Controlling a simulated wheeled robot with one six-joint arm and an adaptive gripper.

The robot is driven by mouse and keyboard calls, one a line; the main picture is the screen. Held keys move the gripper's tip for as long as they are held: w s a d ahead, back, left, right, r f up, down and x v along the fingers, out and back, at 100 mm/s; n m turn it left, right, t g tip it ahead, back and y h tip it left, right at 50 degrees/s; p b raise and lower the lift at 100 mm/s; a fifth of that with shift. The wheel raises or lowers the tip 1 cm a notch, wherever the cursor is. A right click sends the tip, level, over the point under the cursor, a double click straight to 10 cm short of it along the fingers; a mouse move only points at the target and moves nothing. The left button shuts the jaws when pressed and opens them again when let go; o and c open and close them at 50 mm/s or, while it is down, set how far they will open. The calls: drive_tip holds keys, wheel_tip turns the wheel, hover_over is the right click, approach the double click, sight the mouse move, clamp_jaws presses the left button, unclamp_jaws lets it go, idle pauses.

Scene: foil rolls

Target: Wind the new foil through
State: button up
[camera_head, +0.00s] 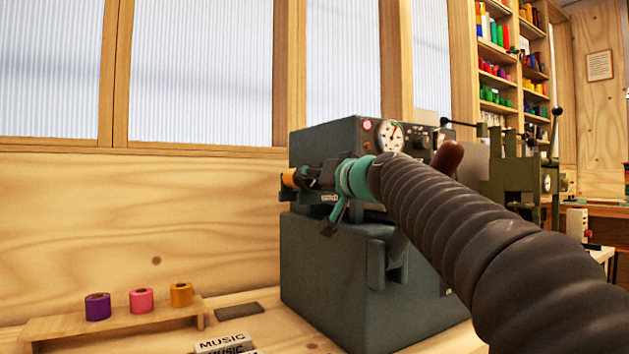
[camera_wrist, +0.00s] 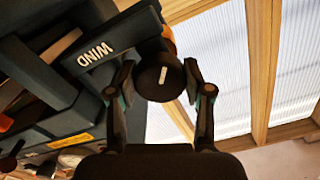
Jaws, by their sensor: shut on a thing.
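A dark grey foil machine (camera_head: 335,275) with a dial gauge stands on the bench. My arm reaches across its front, and my gripper (camera_head: 328,190) is at its left side. In the wrist view, my gripper (camera_wrist: 160,80) is shut on a round black knob (camera_wrist: 158,86) with a white mark line, beside a panel lettered WIND (camera_wrist: 97,54). An orange foil roll shows at the machine's left side (camera_head: 289,179), and its edge shows behind the knob in the wrist view (camera_wrist: 168,38). The foil's path through the machine is hidden.
A low wooden stand (camera_head: 110,322) holds a purple roll (camera_head: 97,307), a pink roll (camera_head: 141,301) and a gold roll (camera_head: 181,295). MUSIC type blocks (camera_head: 222,343) and a dark flat plate (camera_head: 239,309) lie on the bench. A green lever press (camera_head: 520,180) stands behind right.

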drive_tip(key=m, duration=0.4)
drive_tip(key=shift+m, duration=0.3)
drive_tip(key=m+p, duration=0.1)
drive_tip(key=m, duration=0.2)
drive_tip(key=shift+r+m, duration=0.1)
drive_tip(key=shift+m, duration=0.3)
drive_tip(key=m+p, duration=0.2)
drive_tip(key=m, duration=0.3)
drive_tip(key=shift+m+p, duration=0.4)
drive_tip(key=shift+m, duration=1.2)
drive_tip(key=o, duration=1.2)
drive_tip(key=shift+c, duration=0.2)
